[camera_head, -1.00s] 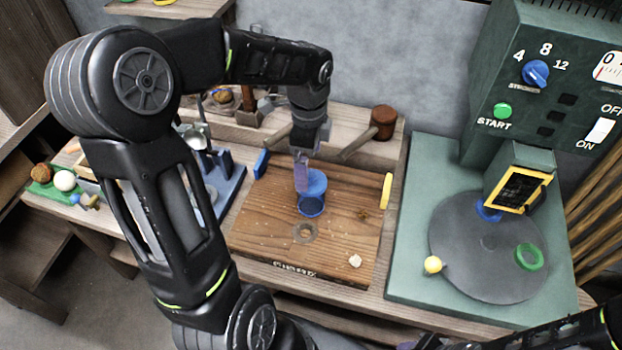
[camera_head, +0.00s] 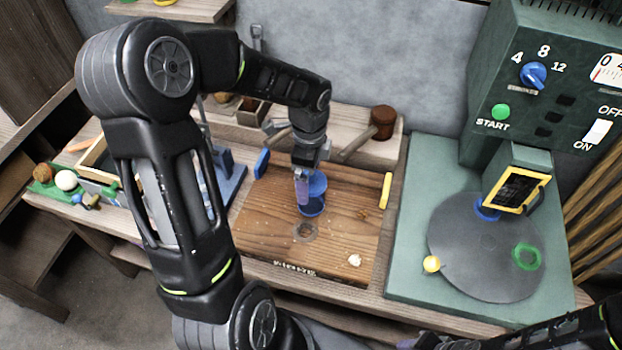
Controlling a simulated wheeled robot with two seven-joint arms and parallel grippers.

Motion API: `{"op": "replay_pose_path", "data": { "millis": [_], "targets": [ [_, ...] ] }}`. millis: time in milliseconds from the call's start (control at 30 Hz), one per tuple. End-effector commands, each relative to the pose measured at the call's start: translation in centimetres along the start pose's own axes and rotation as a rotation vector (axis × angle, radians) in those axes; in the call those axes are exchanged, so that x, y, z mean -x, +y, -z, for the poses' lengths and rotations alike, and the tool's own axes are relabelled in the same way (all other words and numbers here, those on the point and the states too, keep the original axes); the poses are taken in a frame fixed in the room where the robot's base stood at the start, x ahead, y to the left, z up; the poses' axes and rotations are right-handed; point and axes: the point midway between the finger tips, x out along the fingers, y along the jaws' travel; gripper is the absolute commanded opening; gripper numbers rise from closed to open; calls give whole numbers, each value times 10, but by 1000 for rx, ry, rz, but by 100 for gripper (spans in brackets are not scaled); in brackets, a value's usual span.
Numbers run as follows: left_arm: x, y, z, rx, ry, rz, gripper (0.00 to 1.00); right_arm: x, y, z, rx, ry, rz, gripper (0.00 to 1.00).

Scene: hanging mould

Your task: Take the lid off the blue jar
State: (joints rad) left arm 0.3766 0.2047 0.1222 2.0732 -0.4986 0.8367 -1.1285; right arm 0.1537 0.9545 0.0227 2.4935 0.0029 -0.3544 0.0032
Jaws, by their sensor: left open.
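The blue jar (camera_head: 313,207) stands upright on the wooden board in the middle of the bench. A blue disc-like top, which looks like its lid (camera_head: 318,183), shows above it. My left gripper (camera_head: 303,188) points down at the left side of the lid and covers part of it. Its jaws are open, and I cannot tell whether a finger touches the lid. My right arm shows at the lower right, but its gripper is not clearly seen.
The wooden board (camera_head: 345,235) has a blue handle on the left and a yellow handle (camera_head: 386,190) on the right. A pale lump (camera_head: 354,260) lies near its front. A mallet (camera_head: 382,122) lies behind. The green machine with a turntable (camera_head: 470,260) stands right.

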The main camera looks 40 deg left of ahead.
Motion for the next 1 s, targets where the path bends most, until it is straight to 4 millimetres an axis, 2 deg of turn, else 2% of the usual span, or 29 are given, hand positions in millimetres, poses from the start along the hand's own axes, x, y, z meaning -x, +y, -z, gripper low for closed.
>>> {"op": "replay_pose_path", "data": {
  "millis": [200,1000],
  "targets": [
    [0,0,0,0,0,0,95,0,0,0,0,0,0,36],
    [0,0,0,0,0,0,32,0,0,0,0,0,0,36]
  ]
}}
